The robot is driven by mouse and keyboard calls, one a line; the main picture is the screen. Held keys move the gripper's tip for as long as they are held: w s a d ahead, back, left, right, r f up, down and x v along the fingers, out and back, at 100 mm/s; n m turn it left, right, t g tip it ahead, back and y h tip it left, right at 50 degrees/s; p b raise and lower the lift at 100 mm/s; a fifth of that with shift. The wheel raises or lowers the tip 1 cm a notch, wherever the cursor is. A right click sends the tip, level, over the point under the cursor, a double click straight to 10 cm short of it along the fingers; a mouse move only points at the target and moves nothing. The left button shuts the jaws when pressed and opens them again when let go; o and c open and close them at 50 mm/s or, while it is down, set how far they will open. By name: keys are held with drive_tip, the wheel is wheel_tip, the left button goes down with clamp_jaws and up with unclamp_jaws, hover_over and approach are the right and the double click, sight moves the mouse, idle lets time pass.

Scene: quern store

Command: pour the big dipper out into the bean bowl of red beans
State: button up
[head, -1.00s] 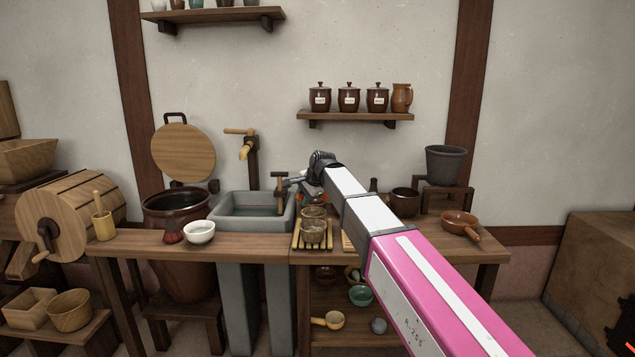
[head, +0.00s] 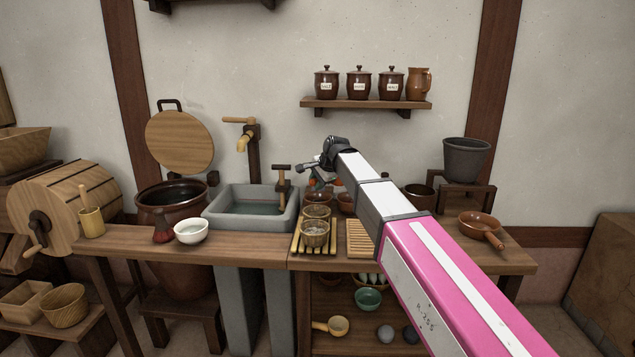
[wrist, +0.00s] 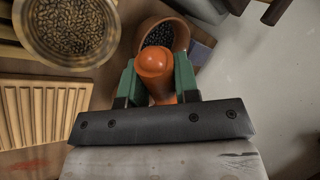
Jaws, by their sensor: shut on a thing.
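My gripper (wrist: 156,78) has green fingers and is shut on an orange handle with a round knob, which I take to be the big dipper (wrist: 153,62). A reddish-brown cup with dark beans (wrist: 178,33) lies just beyond the knob; I cannot tell whether it is the dipper's own cup. In the head view my gripper (head: 318,172) is above the counter, right of the sink, with a bit of orange below it. Small reddish-brown bowls (head: 346,205) stand under it, partly hidden. I cannot tell which bowl holds red beans.
A bowl of brownish beans (wrist: 67,54) stands at upper left in the wrist view, beside a slatted board (wrist: 38,112). The stone sink (head: 224,226), a white bowl (head: 191,232) and a handled pan (head: 476,224) share the counter. A grey pot (head: 466,160) stands at right.

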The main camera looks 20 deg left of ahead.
drive_tip(key=shift+w+d+f, duration=0.1)
drive_tip(key=shift+d+f, duration=0.15)
drive_tip(key=shift+f, duration=0.75)
drive_tip(key=shift+w+d+f, duration=0.1)
drive_tip(key=shift+d+f, duration=0.1)
drive_tip(key=shift+f, duration=0.8)
drive_tip(key=shift+d+r+m+g+y, duration=0.15)
drive_tip(key=shift+r+m+g+y, duration=0.25)
drive_tip(key=shift+r+y, duration=1.2)
idle(0.3)
drive_tip(key=shift+w+d+r+m+y, duration=0.1)
drive_tip(key=shift+d+r+m+y, duration=0.15)
drive_tip(key=shift+r+y, duration=0.3)
drive_tip(key=shift+w+d+r+m+y, duration=0.15)
drive_tip(key=shift+d+r+y, duration=0.15)
drive_tip(key=shift+r, duration=0.4)
drive_tip(key=shift+w+d+r+m+g+y, duration=0.1)
drive_tip(key=shift+d+r+m+g+y, duration=0.15)
drive_tip(key=shift+d+r+y, duration=0.4)
drive_tip(key=shift+w+d+r+m+g+y, duration=0.15)
drive_tip(key=shift+d+r+m+y, duration=0.15)
drive_tip(key=shift+r+y, duration=0.65)
drive_tip(key=shift+w+d+r+m+y, duration=0.15)
drive_tip(key=shift+d+r+y, duration=0.1)
drive_tip(key=shift+d+y, duration=0.25)
drive_tip(key=shift+d+r+m+y, duration=0.1)
drive_tip(key=shift+d+r+y, duration=0.15)
drive_tip(key=shift+y, duration=0.3)
